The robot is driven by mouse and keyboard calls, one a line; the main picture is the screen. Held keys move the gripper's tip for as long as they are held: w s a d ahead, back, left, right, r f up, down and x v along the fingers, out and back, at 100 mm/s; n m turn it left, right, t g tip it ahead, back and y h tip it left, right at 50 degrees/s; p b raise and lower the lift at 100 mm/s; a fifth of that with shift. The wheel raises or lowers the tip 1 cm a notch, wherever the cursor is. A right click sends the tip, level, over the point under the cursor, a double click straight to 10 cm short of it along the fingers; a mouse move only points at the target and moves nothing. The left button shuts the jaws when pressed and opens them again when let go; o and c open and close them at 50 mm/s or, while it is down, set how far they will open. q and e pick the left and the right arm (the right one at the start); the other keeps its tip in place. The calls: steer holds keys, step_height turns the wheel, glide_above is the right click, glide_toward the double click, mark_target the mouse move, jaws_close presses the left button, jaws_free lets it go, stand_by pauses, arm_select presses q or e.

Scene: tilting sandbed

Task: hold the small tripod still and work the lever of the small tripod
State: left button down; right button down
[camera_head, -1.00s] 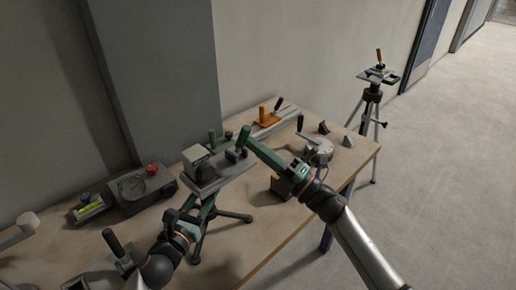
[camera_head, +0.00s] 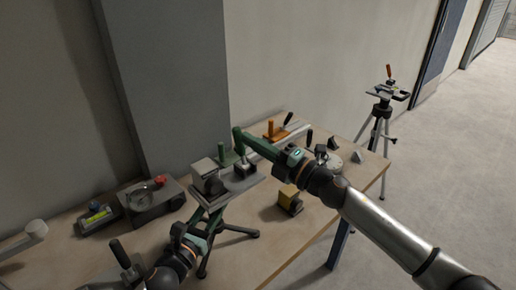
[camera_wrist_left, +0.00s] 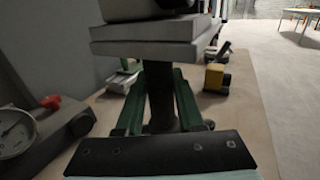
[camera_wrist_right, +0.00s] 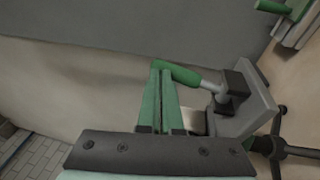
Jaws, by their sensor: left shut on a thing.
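The small tripod stands on the table with a grey plate (camera_head: 243,184) on top and spread dark legs (camera_head: 238,230). Its lever has a green handle (camera_wrist_right: 176,73) on a short grey rod, which enters a black block (camera_wrist_right: 236,84) on the plate. In the head view the handle is largely covered by my right gripper (camera_head: 240,136). That gripper's fingers are together, their tips against the handle in the right wrist view (camera_wrist_right: 160,78). My left gripper (camera_wrist_left: 158,105) is shut around the tripod's dark column (camera_wrist_left: 161,92), below the plate.
A gauge box (camera_head: 150,202) and a level (camera_head: 97,214) are on the table's left. A yellow block (camera_head: 290,199) is right of the tripod. An orange-handled fixture (camera_head: 275,130) is behind. Another tripod (camera_head: 383,108) stands on the floor beyond the table.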

arm_select(q)
steer(key=shift+f, duration=0.1)
arm_select(e)
steer(key=shift+x, duration=0.75)
arm_select(q)
steer(key=shift+s+d, duration=0.1)
arm_select(e)
steer(key=shift+w, duration=0.2)
steer(key=shift+d, duration=0.15)
steer(key=s+d+r, duration=0.5)
steer(key=s+d, duration=0.3)
steer(key=d, duration=0.1)
steer(key=shift+d+r, duration=0.3)
steer(key=shift+d, duration=0.1)
arm_select(q)
steer(key=shift+c, duration=2.2)
jaws_free()
steer(key=shift+a, duration=0.2)
